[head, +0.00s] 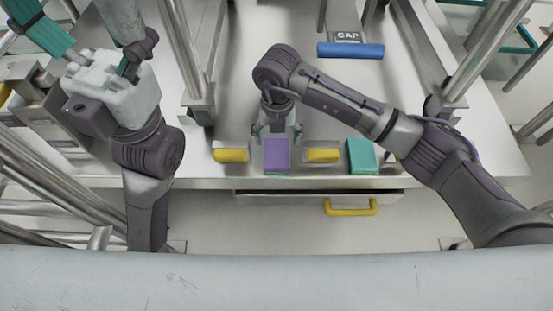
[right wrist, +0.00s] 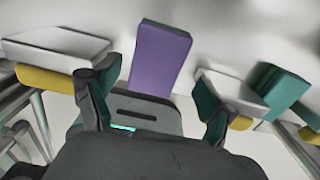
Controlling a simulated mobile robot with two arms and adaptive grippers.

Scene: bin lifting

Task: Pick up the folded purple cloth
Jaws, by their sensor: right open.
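The folded purple cloth (head: 277,155) lies flat on the metal table near its front edge, as a small rectangular block. My right gripper (head: 278,134) is just behind the cloth, pointing down toward the table. In the right wrist view the purple cloth (right wrist: 160,58) stands ahead, roughly centred between the two fingers of the right gripper (right wrist: 158,100). The fingers are spread and nothing is between their tips. My left arm comes in at the left of the head view; its gripper (head: 128,65) is up near the top left, and its jaw state is unclear.
A yellow and white block (head: 231,155) lies left of the cloth, and a similar one (head: 322,155) lies right. A teal folded cloth (head: 361,157) lies further right. A blue roll (head: 350,50) by a "CAP" label is at the back. A drawer with a yellow handle (head: 350,208) is below the edge.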

